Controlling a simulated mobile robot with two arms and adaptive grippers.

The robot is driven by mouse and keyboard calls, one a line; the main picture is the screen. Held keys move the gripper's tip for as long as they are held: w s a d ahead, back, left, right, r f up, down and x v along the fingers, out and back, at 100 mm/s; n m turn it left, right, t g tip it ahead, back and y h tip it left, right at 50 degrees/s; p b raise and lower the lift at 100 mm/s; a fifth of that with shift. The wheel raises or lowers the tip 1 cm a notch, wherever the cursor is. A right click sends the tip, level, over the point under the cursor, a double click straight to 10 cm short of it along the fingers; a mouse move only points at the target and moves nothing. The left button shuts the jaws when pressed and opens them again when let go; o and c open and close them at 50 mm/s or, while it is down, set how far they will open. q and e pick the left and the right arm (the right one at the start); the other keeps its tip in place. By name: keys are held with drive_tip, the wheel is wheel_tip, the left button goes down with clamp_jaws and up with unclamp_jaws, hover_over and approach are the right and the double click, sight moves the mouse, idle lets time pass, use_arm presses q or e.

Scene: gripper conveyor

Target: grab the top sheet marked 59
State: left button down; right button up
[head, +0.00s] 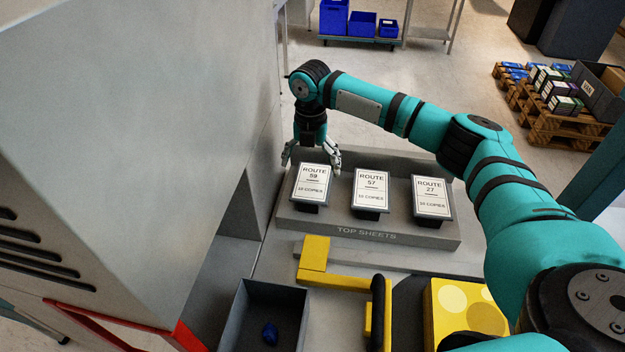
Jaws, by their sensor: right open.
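The top sheet marked 59 (314,182) is a white "ROUTE 59, 10 COPIES" card, tilted on a dark stand at the left of the grey "TOP SHEETS" tray (425,238). My right gripper (311,162) is open just behind and above the upper edge of this sheet, pointing down. One finger shows on each side of the sheet's top. I cannot tell whether the fingers touch the sheet. The sheet marked 57 (371,189) stands to its right, and the sheet marked 27 (431,196) stands farther right. My left gripper is not in view.
A large grey machine housing (130,130) rises close on the left. In front are a yellow bracket with a black handle (378,310), a dark bin (240,315) holding a small blue object (270,333), and a yellow block (465,308). Pallets (565,125) stand far right.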

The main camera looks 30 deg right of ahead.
sight(312, 184)
drive_tip(key=f, duration=0.1)
drive_tip(key=f+p, duration=0.1)
drive_tip(key=f, duration=0.3)
drive_tip(key=shift+s+p, duration=0.3)
drive_tip(key=shift+f, duration=0.25)
drive_tip(key=c, duration=1)
